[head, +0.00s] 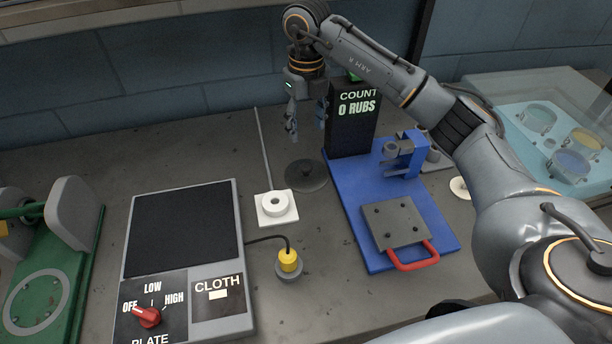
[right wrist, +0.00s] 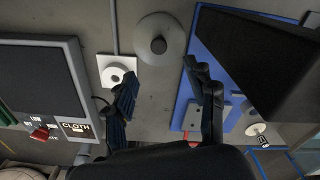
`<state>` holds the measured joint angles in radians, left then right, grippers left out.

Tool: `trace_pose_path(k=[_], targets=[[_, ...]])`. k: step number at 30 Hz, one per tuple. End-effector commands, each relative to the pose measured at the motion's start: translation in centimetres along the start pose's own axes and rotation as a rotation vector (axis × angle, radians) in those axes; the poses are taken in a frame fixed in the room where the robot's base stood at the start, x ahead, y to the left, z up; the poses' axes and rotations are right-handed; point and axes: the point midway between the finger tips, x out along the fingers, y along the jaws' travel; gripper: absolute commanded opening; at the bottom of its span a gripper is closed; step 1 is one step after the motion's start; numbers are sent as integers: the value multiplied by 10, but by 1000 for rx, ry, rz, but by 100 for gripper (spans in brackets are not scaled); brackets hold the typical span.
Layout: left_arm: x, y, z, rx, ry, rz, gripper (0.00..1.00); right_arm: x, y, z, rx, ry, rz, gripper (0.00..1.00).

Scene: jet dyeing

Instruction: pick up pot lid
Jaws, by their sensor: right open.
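The pot lid (head: 306,176) looks like a dark grey round disc lying flat on the grey bench, between the white block and the blue base. In the right wrist view the lid (right wrist: 172,33) shows a dark round knob in its middle, just beyond my fingertips. My right gripper (head: 307,126) hangs fingers down above and behind the lid, apart from it. It is open and empty; the right wrist view shows the two fingers (right wrist: 162,78) spread wide. My left gripper is not in view.
A blue base (head: 350,205) with a black counter box (head: 353,125) stands close right of the lid. A white block (head: 277,214) with a ring and a thin rod are close left. A hot plate (head: 183,230) and yellow plug (head: 288,261) are nearer. A clear-covered tray (head: 530,100) is far right.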

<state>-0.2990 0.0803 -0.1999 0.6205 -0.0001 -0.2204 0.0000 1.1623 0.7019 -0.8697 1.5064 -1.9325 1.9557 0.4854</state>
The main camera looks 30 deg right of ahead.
Motion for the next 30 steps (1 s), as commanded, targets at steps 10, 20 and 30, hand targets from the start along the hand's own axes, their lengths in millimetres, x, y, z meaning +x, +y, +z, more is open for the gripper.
trace_pose_path(k=[10, 20, 30], targets=[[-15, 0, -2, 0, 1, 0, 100, 58, 0, -1, 0, 2, 0, 55], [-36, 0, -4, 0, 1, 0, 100, 90, 4, -5, 0, 6, 0, 55], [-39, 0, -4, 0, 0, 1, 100, 116, 4, -4, -1, 0, 0, 55]])
